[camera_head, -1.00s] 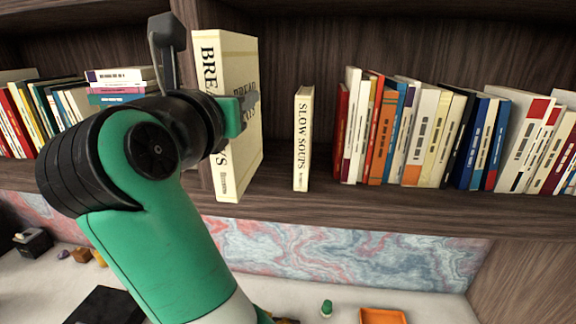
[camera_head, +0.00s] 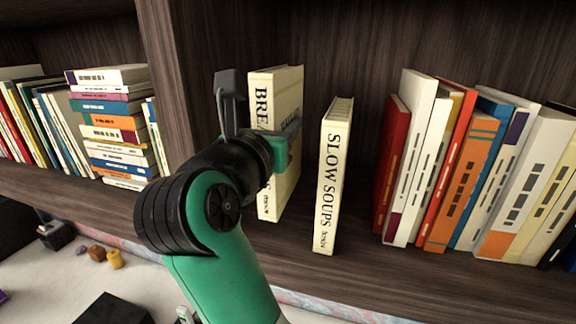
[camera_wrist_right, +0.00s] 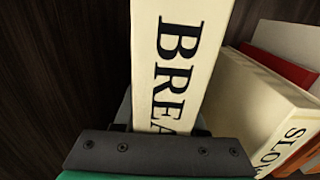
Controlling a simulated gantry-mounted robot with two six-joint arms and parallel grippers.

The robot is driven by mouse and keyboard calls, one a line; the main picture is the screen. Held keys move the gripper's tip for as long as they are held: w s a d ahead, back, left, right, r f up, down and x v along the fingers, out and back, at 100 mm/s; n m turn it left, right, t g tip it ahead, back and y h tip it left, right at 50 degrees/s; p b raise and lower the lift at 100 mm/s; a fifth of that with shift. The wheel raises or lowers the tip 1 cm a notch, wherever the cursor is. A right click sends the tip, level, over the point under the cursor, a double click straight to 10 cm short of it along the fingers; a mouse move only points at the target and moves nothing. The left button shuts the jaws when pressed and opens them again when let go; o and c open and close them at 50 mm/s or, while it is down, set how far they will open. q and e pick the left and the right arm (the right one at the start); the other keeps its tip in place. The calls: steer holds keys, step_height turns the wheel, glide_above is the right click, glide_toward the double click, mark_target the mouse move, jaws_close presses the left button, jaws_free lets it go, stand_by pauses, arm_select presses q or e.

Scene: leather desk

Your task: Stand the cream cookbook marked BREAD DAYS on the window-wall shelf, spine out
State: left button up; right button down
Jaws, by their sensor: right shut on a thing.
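The cream cookbook (camera_head: 285,100) stands upright in the shelf bay, its spine with the letters "BRE" facing out. My right gripper (camera_head: 262,150) is shut on it from the front, and the gripper and arm hide the middle of the spine. In the right wrist view the cookbook's spine (camera_wrist_right: 178,65) rises between the jaws (camera_wrist_right: 160,125). The shelf (camera_head: 290,245) is dark wood. The book's lower end is at or just above the shelf board; I cannot tell if it touches. My left gripper is not in view.
The cream SLOW SOUPS book (camera_head: 330,185) stands just right of the cookbook, with a gap between. A row of books (camera_head: 470,170) fills the shelf farther right. A dark upright divider (camera_head: 180,80) is close on the left, with stacked books (camera_head: 112,125) beyond it.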

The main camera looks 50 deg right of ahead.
steer(key=shift+f+p, duration=0.3)
steer(key=shift+f, duration=2.1)
steer(key=c, duration=0.9)
jaws_free()
steer(key=shift+f, duration=0.2)
steer(key=o, duration=0.4)
steer(key=shift+r, duration=0.1)
steer(key=b+v, duration=0.3)
steer(key=v, duration=0.9)
